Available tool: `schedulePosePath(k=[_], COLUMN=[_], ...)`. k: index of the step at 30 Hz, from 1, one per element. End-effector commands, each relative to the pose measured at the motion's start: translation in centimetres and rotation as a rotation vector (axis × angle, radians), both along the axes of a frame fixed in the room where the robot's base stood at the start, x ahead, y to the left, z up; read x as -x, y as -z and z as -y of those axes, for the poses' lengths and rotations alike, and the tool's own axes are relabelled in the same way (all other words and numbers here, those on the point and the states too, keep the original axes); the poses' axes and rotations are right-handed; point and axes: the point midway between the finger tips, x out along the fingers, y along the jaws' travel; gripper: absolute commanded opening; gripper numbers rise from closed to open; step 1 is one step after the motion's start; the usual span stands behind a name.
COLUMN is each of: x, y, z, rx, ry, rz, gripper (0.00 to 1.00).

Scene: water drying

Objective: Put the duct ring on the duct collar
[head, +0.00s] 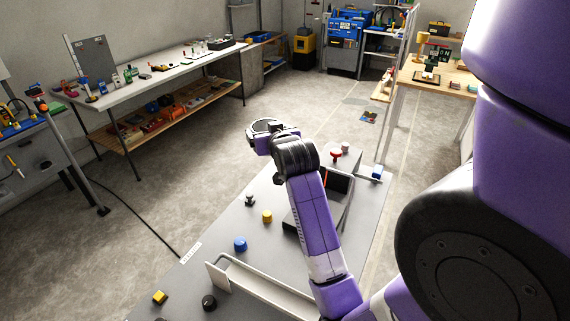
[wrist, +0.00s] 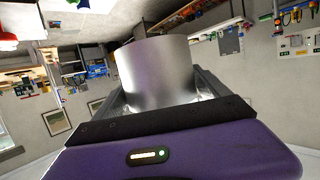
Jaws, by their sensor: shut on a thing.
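My gripper (head: 268,132) is raised above the far left part of the grey bench, at the end of my purple arm. It is shut on the duct ring, a short silver metal cylinder that fills the space between the dark fingers in the wrist view (wrist: 157,74). In the head view the ring is small and partly hidden by my wrist, so its exact tilt is hard to tell. I cannot make out the duct collar in either view; my arm covers part of the bench and the dark box (head: 303,222) on it.
A long white table (head: 150,80) stands at the back left. Floor lies open between them.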

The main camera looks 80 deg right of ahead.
Motion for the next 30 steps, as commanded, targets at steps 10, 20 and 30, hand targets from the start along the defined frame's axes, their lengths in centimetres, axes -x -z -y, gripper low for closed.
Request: schedulePosePath(k=[10, 20, 30], x=[-5.9, -4.1, 2.7], y=[7.6, 12.5, 12.4], z=[-9.6, -17.1, -23.1], rx=[-0.006, -0.002, 0.001], ry=[-0.126, 0.017, 0.378], rz=[-0.009, -0.005, 0.004], gripper=[0.43, 0.43, 0.43])
